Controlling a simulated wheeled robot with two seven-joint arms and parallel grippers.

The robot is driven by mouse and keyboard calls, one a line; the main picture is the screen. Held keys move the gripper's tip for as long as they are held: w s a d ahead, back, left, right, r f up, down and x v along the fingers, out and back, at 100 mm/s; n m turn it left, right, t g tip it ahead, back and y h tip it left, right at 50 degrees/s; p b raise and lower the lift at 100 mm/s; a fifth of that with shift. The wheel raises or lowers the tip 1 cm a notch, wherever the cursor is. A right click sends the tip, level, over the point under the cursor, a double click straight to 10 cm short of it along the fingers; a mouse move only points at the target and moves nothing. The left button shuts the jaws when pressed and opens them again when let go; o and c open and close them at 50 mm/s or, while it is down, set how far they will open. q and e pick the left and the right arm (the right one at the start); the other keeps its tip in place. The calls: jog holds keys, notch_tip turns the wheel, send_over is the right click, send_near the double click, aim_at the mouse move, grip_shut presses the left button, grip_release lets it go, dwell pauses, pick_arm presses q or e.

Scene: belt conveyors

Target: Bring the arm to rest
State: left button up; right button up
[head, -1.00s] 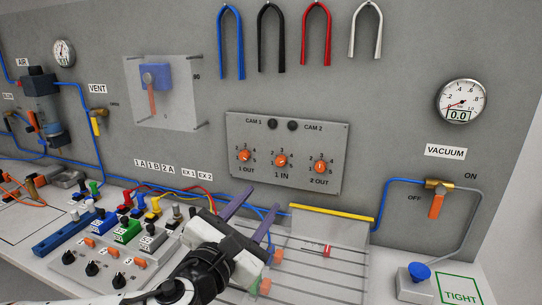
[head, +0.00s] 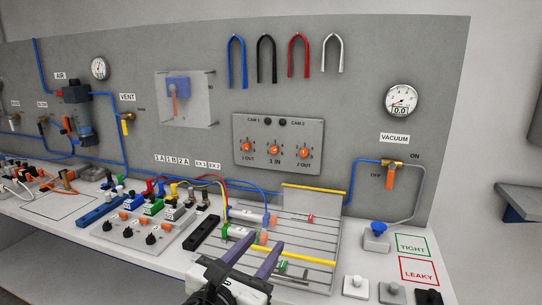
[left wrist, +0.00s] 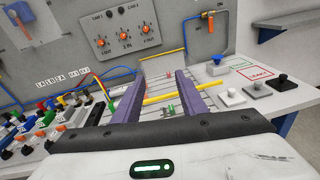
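My left gripper (head: 263,243) comes in from the bottom of the head view. Its two purple fingers are apart with nothing between them. They are in front of the grooved grey plate (head: 300,248) with yellow bars and small cylinder fittings. In the left wrist view the open fingers (left wrist: 160,74) point forward over this plate, toward the grey wall panel. A yellow bar (left wrist: 182,92) shows behind and between them. Whether the fingers touch anything is hard to tell, but they seem clear above the plate. My right gripper is not in view.
A valve block with coloured plugs and tubes (head: 150,210) stands left of the plate. A blue push button (head: 377,230) and several other buttons stand to the right, by the TIGHT (head: 411,246) and LEAKY (head: 418,271) squares. The wall panel (head: 200,120) rises behind.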

pick_arm(q)
jog(key=s+f+n+g, duration=0.1)
jog(key=s+f+n, duration=0.2)
jog(key=f+n, duration=0.4)
jog(key=s+a+f+n+g, duration=0.1)
jog(key=s+f+n+g, duration=0.15)
jog(key=f+n, duration=0.45)
jog(key=s+f+n+g, duration=0.1)
jog(key=s+f+n, duration=0.3)
jog(key=f+n, duration=0.35)
jog(key=s+a+f+n+g+y, duration=0.1)
jog(key=s+a+f+n+y, duration=0.1)
jog(key=s+a+f+n, duration=0.5)
jog(key=s+a+f+n+g+y, duration=0.1)
jog(key=s+a+f+n+y, duration=0.1)
jog(key=s+a+f+n, duration=0.5)
jog(key=s+f+n, duration=0.3)
jog(key=s+n, duration=0.1)
jog(key=shift+s, duration=0.25)
